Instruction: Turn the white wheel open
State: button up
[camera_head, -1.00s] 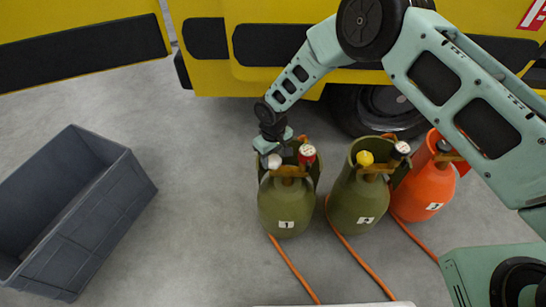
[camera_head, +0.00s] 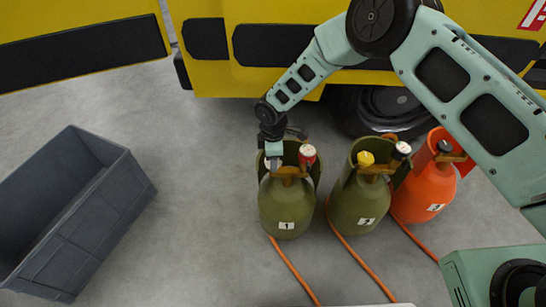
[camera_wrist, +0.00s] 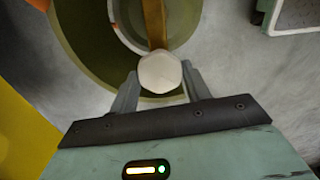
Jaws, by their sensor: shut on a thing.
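The white wheel (camera_wrist: 160,72) sits between my two gripper fingers in the wrist view, one finger on each side. In the head view the white wheel (camera_head: 272,164) is mostly hidden under my gripper (camera_head: 273,158), at the upper left of the green cylinder marked 1 (camera_head: 287,208). My gripper is shut on the white wheel. A brown-yellow valve bar (camera_wrist: 154,22) runs up from the wheel in the wrist view. A red knob with a white cap (camera_head: 307,154) is just right of the gripper on the same cylinder.
A second green cylinder (camera_head: 358,208) with yellow and black-and-white knobs stands to the right, then an orange cylinder (camera_head: 421,203). Orange hoses (camera_head: 292,268) run along the floor in front. A grey crate (camera_head: 92,228) stands left. A yellow vehicle (camera_head: 260,82) is behind.

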jog(key=n, duration=0.6)
jog(key=shift+n, duration=0.3)
dwell(0.4)
jog(key=o, duration=1)
jog(key=shift+c, duration=0.2)
notch_tip(320, 180, up, 18)
jog(key=p, duration=0.2)
jog(key=shift+f, duration=0.25)
